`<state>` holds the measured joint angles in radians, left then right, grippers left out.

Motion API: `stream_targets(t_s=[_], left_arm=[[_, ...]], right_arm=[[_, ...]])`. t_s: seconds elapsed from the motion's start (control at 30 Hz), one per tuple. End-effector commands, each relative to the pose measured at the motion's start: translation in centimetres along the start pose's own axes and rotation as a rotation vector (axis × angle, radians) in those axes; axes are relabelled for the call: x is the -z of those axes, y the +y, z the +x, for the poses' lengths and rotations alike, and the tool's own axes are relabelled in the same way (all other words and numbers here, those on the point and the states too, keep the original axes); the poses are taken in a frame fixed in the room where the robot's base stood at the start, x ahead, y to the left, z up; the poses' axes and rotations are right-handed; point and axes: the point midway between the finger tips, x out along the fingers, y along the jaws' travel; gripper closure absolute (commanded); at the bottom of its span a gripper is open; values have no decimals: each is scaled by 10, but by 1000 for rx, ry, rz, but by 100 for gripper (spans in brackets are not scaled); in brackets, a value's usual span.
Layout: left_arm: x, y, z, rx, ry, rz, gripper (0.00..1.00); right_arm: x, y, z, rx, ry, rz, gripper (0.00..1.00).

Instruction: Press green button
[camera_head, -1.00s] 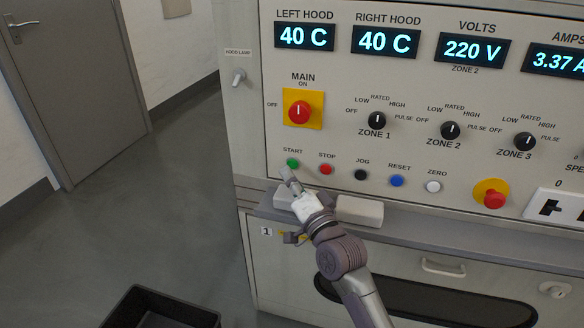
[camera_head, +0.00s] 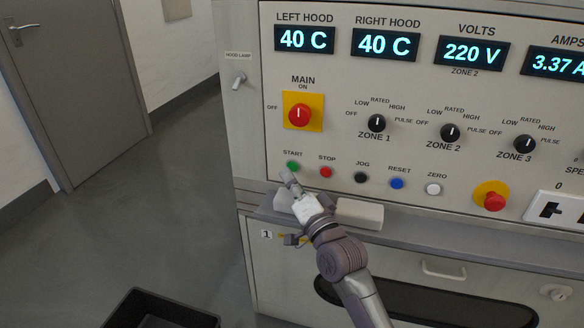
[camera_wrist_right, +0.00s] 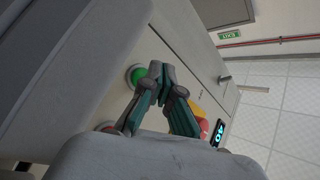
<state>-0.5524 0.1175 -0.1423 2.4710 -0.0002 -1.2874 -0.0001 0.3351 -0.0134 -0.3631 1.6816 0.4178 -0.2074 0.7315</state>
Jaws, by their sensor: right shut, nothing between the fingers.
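The green START button (camera_head: 293,166) is at the left end of the button row on the panel, and it also shows in the right wrist view (camera_wrist_right: 136,75). My right gripper (camera_head: 286,175) is shut and empty, with its fingertips just below the green button in the head view. In the right wrist view the closed fingertips (camera_wrist_right: 157,68) are beside the button's right edge; I cannot tell whether they touch it. My left gripper is not in view.
The red STOP button (camera_head: 326,172) is just right of START, then the black JOG (camera_head: 361,177), blue RESET (camera_head: 397,183) and white ZERO (camera_head: 433,188) buttons. A ledge (camera_head: 420,235) runs below them. A black bin (camera_head: 165,305) stands on the floor at lower left.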

Motion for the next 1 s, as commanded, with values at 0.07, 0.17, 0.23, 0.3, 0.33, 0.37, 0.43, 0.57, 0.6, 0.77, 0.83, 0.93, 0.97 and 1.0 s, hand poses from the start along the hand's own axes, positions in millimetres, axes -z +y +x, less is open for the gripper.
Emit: stream_targets(t_s=[0.07,0.17,0.23,0.3,0.33,0.37,0.43,0.57,0.6,0.77,0.83,0.93,0.97,1.0], left_arm=[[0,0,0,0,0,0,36],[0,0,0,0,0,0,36],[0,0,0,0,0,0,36],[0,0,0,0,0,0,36],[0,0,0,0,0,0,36],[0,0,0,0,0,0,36],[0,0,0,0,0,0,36],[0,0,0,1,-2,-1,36],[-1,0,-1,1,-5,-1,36],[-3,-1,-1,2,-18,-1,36],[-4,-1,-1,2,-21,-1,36],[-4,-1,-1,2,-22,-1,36],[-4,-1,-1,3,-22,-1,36],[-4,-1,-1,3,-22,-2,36]], right_arm=[[0,0,0,0,0,0,100],[0,0,0,0,0,0,100],[0,0,0,0,0,0,100],[0,0,0,0,0,0,100],[0,0,0,0,0,0,100],[0,0,0,0,0,0,100],[0,0,0,0,0,0,100],[2,1,2,0,0,0,100],[2,2,3,0,0,-1,100],[5,4,6,0,0,-1,100],[4,4,6,0,-1,-1,100],[4,4,6,0,0,-1,100],[4,4,6,0,0,0,100],[4,4,6,0,0,0,100]])
